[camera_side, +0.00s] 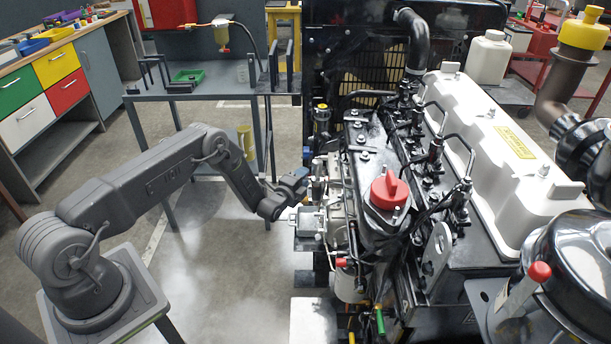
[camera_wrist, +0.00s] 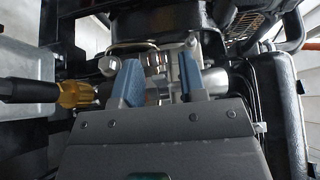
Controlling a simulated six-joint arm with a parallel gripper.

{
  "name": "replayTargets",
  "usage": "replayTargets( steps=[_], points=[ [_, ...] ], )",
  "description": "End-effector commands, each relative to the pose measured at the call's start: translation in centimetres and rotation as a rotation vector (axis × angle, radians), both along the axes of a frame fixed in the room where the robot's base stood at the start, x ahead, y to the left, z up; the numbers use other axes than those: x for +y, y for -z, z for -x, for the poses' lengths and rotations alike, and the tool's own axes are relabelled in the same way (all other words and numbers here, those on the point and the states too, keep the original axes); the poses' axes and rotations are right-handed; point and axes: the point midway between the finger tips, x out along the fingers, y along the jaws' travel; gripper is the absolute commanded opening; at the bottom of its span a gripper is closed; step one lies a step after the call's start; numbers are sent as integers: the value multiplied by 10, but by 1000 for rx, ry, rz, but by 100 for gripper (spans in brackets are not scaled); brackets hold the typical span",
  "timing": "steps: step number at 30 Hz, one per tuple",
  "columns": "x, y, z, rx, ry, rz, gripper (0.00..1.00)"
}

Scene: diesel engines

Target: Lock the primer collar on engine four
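The engine (camera_side: 375,190) stands in the middle of the side view. My gripper (camera_side: 300,184) is at its left flank, close to the silver pump parts (camera_side: 337,205). In the wrist view my gripper (camera_wrist: 161,68) has its two blue fingers well apart. Silver metal fittings (camera_wrist: 156,88) show between and beyond the fingers; I cannot tell whether the fingers touch them. I cannot tell for certain which fitting is the primer collar. No engine number is legible.
A yellow fitting with a black shaft (camera_wrist: 78,94) lies left of the fingers. A red cap (camera_side: 388,190) tops the engine, with a white valve cover (camera_side: 510,155) to its right. A grey table (camera_side: 215,85) stands behind. Open floor (camera_side: 235,260) lies between my base and the engine.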

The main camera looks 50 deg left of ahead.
Motion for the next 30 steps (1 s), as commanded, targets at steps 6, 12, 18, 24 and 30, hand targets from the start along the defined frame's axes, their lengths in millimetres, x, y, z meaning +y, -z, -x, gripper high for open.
replayTargets(
  steps=[6,12,18,24,30],
  points=[
    [4,1,-16,1,1,0,38],
    [4,1,-20,2,1,1,38],
    [5,1,-19,2,0,1,35],
    [5,0,-19,1,0,1,16],
    [5,0,-19,1,0,1,0]
  ],
)
